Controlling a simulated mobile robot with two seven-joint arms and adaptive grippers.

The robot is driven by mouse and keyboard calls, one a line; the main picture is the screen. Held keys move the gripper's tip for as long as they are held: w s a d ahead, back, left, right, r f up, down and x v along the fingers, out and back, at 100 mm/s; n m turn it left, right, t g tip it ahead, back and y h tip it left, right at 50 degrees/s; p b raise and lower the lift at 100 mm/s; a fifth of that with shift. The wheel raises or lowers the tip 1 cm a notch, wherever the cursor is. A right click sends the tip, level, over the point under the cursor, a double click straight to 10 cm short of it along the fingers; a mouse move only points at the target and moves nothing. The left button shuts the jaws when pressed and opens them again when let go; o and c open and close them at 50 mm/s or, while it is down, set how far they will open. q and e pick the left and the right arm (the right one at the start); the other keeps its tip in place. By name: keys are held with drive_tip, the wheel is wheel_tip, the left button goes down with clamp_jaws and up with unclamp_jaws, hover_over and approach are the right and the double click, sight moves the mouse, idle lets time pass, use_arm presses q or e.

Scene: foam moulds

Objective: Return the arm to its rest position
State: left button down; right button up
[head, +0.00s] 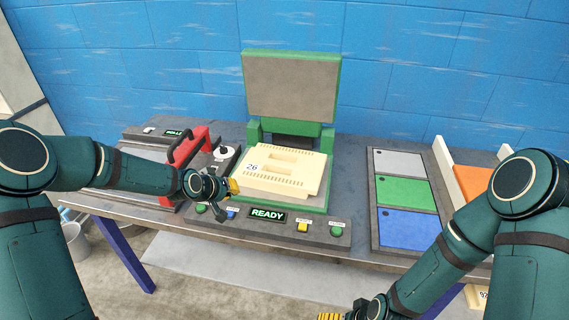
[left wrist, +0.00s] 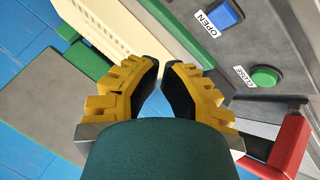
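My left gripper (head: 229,187) is beside the front left corner of a cream foam block (head: 305,185) marked 26, above the control panel. In the left wrist view its two yellow fingers (left wrist: 162,72) stand a little apart with nothing between them. The block also shows there (left wrist: 100,25), beyond the fingers; I cannot tell if they touch it. The block lies in a green mould (head: 318,205) whose lid (head: 292,85) is raised. My right gripper (head: 332,316) is at the bottom edge, mostly cut off, so its opening is hidden.
The panel has a READY display (head: 267,214), a blue OPEN button (left wrist: 225,12) and a green CLOSE button (left wrist: 264,76). A red handle (head: 187,146) stands left. Grey, green and blue panels (head: 403,191) and an orange-floored tray (head: 472,182) are right. Free air lies before the table.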

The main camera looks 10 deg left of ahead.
use_arm(q)
drive_tip(key=s+d+f+m+g+h, duration=0.1)
drive_tip(key=s+d+f+g, duration=0.2)
drive_tip(key=s+d+f, duration=0.8)
drive_tip(key=s+d+f+m+g, duration=0.1)
drive_tip(key=s+f+g, duration=0.1)
drive_tip(key=s, duration=0.6)
drive_tip(key=s+d+f+g, duration=0.1)
drive_tip(key=s+f, duration=0.3)
drive_tip(key=s, duration=0.5)
drive_tip(key=shift+s+d+m+g+y, duration=0.3)
drive_tip(key=shift+d+m+g, duration=0.1)
drive_tip(key=shift+d, duration=0.1)
drive_tip(key=shift+w, duration=0.15)
